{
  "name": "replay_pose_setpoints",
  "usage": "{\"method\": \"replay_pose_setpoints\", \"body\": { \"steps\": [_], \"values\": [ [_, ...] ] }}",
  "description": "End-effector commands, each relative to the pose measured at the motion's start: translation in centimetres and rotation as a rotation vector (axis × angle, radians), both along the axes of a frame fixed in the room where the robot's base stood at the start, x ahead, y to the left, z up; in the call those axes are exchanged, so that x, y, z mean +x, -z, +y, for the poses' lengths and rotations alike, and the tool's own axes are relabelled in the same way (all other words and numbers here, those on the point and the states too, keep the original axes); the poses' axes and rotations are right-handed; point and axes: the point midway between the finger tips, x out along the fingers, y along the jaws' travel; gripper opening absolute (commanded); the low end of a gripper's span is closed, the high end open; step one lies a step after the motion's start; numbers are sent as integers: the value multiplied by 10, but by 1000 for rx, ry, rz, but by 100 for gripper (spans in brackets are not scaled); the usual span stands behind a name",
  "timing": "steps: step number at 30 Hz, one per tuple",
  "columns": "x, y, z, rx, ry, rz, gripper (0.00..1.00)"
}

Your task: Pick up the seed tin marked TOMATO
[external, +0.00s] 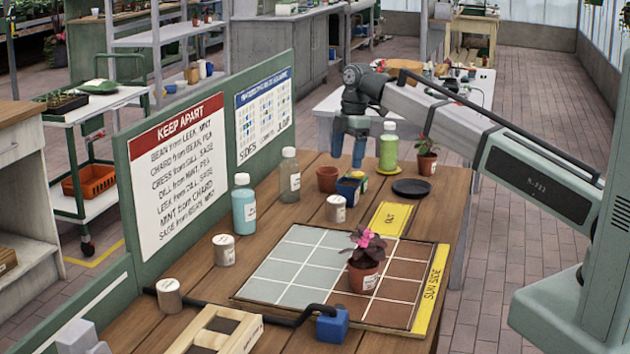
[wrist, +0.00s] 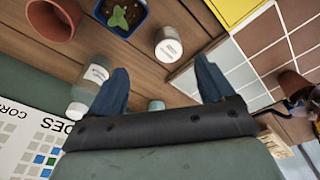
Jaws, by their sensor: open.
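Three pale cylindrical tins with white labels stand on the wooden bench in the external view: one near the middle (external: 337,208), one at the left (external: 223,250) and one at the front left (external: 169,294). Their labels are too small to read, so I cannot tell which is TOMATO. One tin also shows in the wrist view (wrist: 168,46), just beyond my fingertips, its lettering blurred. My gripper (external: 348,160) is open and empty, with blue fingers pointing down above the far part of the bench. In the wrist view the fingers (wrist: 162,70) are spread apart.
A clear bottle (external: 289,178), teal bottle (external: 244,212) and green bottle (external: 388,150) stand on the bench. A terracotta pot (external: 327,179) and blue pot (external: 348,188) are near my gripper. A flowering pot (external: 364,275) stands on the tiled board (external: 285,262). A green sign panel (external: 180,165) borders the left.

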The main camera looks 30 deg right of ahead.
Motion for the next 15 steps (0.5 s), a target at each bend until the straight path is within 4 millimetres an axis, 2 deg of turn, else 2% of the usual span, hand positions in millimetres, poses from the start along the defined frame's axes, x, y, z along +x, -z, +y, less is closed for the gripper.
{"method": "replay_pose_setpoints", "body": {
  "steps": [3,8,15],
  "values": [
    [-10,-4,16,-17,-54,7,82],
    [-14,1,23,-24,-76,12,82],
    [-16,37,26,-24,-76,13,82]
  ]
}}
